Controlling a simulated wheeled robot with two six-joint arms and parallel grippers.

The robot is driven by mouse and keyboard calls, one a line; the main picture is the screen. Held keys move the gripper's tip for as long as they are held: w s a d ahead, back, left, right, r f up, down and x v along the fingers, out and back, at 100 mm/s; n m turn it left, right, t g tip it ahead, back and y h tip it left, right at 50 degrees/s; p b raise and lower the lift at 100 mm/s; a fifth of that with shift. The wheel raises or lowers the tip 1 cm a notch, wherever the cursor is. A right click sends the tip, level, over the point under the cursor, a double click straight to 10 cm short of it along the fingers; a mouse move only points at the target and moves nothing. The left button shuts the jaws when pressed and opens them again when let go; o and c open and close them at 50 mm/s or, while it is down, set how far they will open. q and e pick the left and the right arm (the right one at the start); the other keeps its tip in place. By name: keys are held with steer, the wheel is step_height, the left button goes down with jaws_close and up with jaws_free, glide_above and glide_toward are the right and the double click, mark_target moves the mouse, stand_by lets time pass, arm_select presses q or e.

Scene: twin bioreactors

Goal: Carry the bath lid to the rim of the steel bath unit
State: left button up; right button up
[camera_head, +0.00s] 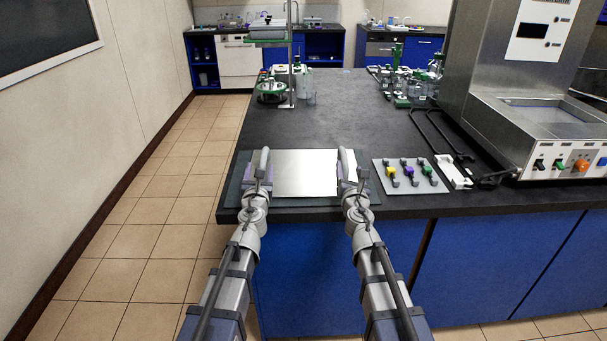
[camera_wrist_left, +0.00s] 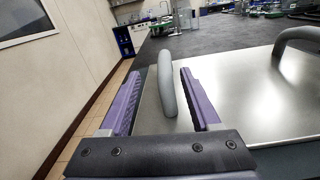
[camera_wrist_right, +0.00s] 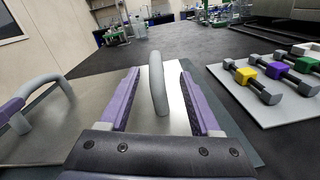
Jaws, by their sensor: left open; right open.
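The bath lid (camera_head: 305,173) is a flat shiny metal plate with a grey handle at each end, lying on a dark mat at the bench's front left. My left gripper (camera_head: 257,176) is open, with its purple fingers on either side of the left handle (camera_wrist_left: 167,84). My right gripper (camera_head: 348,174) is open, with its fingers on either side of the right handle (camera_wrist_right: 158,84). A gap shows between fingers and handle in both wrist views. The steel bath unit (camera_head: 545,115) stands at the right of the bench, its basin rim (camera_head: 548,104) partly in view.
A white board with yellow, purple and green clamps (camera_head: 410,175) lies just right of the lid. A black rod frame (camera_head: 436,140) lies between it and the bath unit. Glassware with green fittings (camera_head: 410,85) stands further back. The middle bench top (camera_head: 340,110) is clear.

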mark_target(264, 156)
arm_select(q)
steer(key=shift+w+d+f+m+h, duration=0.15)
steer(key=shift+w+d+m+h, duration=0.2)
steer(key=shift+m, duration=0.45)
arm_select(e)
steer(key=shift+w+a+f+n+y, duration=0.1)
steer(key=shift+w+a+n+y, duration=0.15)
steer(key=shift+w+n+y, duration=0.25)
arm_select(q)
steer(key=shift+a, duration=0.1)
arm_select(e)
steer(key=shift+s, duration=0.15)
arm_select(q)
steer(key=shift+w, duration=0.1)
steer(key=w, duration=0.7)
steer(key=shift+w+a, duration=0.1)
steer(key=shift+w, duration=0.25)
arm_select(e)
steer(key=w, duration=0.8)
steer(key=shift+a, duration=0.1)
steer(key=shift+s, duration=0.1)
arm_select(q)
jaws_close()
arm_select(e)
jaws_close()
arm_select(q)
steer(key=shift+s, duration=0.1)
